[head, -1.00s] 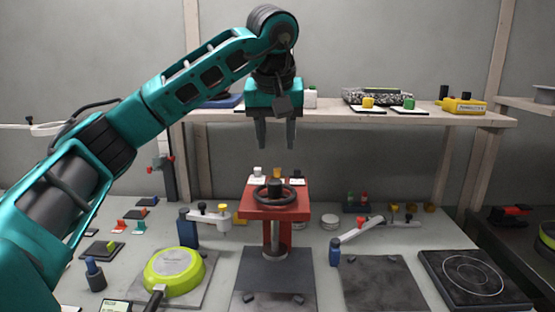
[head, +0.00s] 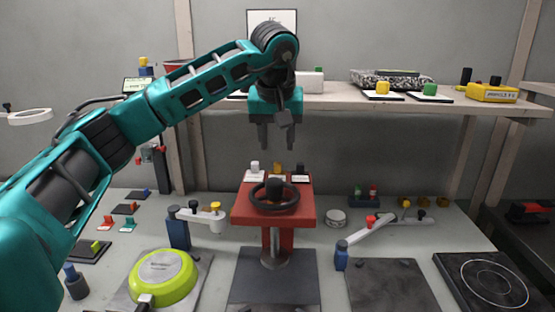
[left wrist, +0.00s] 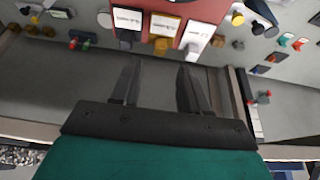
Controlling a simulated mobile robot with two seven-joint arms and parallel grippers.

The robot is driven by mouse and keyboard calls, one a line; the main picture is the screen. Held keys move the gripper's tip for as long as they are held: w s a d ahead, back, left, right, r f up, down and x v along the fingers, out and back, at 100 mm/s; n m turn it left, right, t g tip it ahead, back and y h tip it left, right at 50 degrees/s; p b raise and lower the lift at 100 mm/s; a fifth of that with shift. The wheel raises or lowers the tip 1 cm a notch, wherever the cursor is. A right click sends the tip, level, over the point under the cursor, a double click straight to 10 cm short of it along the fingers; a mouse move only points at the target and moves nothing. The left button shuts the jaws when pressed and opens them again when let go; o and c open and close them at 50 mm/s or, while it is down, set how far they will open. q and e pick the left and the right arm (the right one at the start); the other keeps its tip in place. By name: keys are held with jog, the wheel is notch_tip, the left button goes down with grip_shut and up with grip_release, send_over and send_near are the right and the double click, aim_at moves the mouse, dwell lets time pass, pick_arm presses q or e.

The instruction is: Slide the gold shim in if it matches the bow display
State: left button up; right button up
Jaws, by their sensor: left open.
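A white-knobbed piece (head: 254,166) and a black-knobbed piece (head: 300,169) stand on either side, each with a white label. The row shows in the left wrist view, with the gold knob (left wrist: 162,45) in the middle. My left gripper (head: 277,138) is open and empty above and apart from the row.
A shelf (head: 340,102) runs behind my gripper. A lime pan (head: 163,277) lies at the front left. A blue-based swing arm (head: 178,232) stands beside the press.

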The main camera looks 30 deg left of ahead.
aim_at(278, 163)
pick_arm(q)
jog(key=x, duration=0.6)
jog(key=shift+c, duration=0.2)
grip_shut()
dwell(0.5)
